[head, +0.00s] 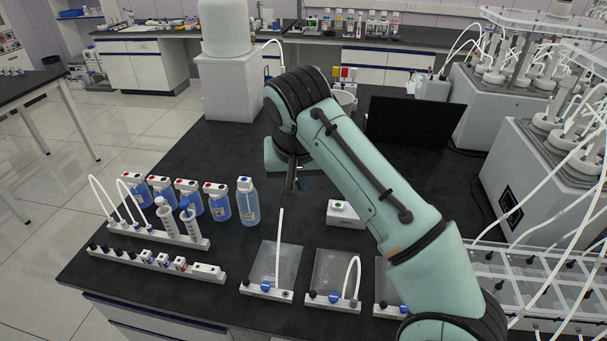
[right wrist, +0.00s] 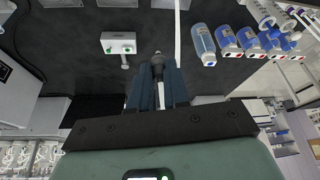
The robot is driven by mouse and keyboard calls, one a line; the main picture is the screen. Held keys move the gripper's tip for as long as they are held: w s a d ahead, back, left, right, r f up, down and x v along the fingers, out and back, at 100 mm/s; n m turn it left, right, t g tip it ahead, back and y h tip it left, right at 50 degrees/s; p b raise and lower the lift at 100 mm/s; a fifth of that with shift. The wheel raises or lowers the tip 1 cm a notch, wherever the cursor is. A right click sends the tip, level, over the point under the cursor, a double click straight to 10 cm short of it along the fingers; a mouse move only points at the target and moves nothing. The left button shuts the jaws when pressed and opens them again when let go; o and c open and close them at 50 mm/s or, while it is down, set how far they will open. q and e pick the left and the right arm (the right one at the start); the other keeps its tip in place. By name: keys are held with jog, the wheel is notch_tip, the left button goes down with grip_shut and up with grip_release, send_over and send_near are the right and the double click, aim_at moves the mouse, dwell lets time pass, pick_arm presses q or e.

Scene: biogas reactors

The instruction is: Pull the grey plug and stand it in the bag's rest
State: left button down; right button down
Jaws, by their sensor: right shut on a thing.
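My right gripper (head: 291,184) is above the black bench top, behind the left gas bag, with fingers pointing down. In the right wrist view its fingers (right wrist: 157,88) are shut on a small dark grey plug (right wrist: 157,62), whose tip sticks out beyond them. The left clear bag (head: 286,262) lies flat, with a white front bar (head: 266,291) carrying a blue valve and a dark knob. A white tube (head: 280,240) rises from this bag, its upper end near the gripper; I cannot tell if they touch. I cannot make out which fitting is the bag's rest. My left gripper is not in view.
A second bag (head: 330,270) and a partly hidden third stand to the right. A white box with a green button (head: 345,213) is behind them. Blue bottles (head: 219,203) and a syringe rack (head: 190,238) are at left. A white strip with small fittings (head: 155,260) lies in front.

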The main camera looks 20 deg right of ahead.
jog(key=s+a+b, duration=0.1)
jog(key=s+a, duration=0.3)
jog(key=shift+a, duration=0.3)
dwell(0.3)
